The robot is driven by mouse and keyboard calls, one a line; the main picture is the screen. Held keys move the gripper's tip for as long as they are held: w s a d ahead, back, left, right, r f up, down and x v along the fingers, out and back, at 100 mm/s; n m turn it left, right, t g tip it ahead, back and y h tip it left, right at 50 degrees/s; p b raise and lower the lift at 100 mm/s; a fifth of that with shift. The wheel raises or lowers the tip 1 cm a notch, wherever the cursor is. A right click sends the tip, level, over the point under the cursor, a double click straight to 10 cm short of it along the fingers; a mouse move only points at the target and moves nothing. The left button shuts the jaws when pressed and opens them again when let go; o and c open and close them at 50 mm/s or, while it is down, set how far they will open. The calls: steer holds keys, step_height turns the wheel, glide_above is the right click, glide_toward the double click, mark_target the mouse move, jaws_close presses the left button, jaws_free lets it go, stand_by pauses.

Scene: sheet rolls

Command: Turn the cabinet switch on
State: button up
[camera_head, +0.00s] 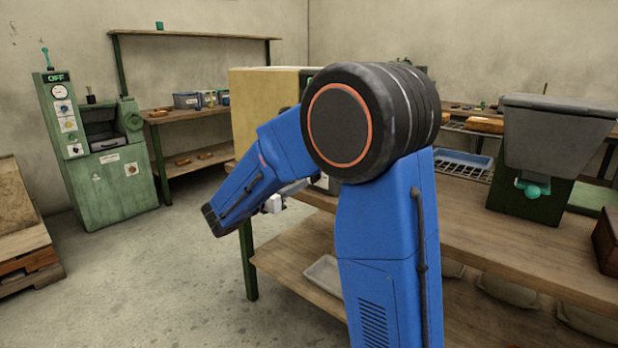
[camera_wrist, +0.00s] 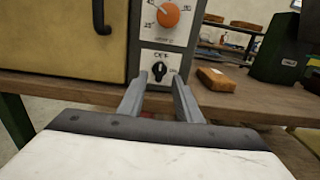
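The cabinet (camera_head: 262,100) is a yellowish box on the wooden workbench, largely hidden behind my blue arm in the head view. In the wrist view its yellow door (camera_wrist: 70,35) is at the left, beside a grey control panel (camera_wrist: 180,32). The switch (camera_wrist: 159,70) is a small black knob on a white plate with the label OFF above it. My gripper (camera_wrist: 160,88) is open and empty, its two fingers apart just below and to either side of the switch, apparently short of it. In the head view the gripper is mostly hidden by my arm.
An orange dial (camera_wrist: 168,15) sits above the switch, and a dark door handle (camera_wrist: 101,18) at its left. A brown block (camera_wrist: 216,79) lies on the bench at the right. A green machine (camera_head: 105,150) stands far left. The floor (camera_head: 185,255) between is clear.

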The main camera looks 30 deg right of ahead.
steer(key=x, duration=0.7)
steer(key=shift+d, duration=0.3)
steer(key=shift+w, duration=0.1)
jaws_close()
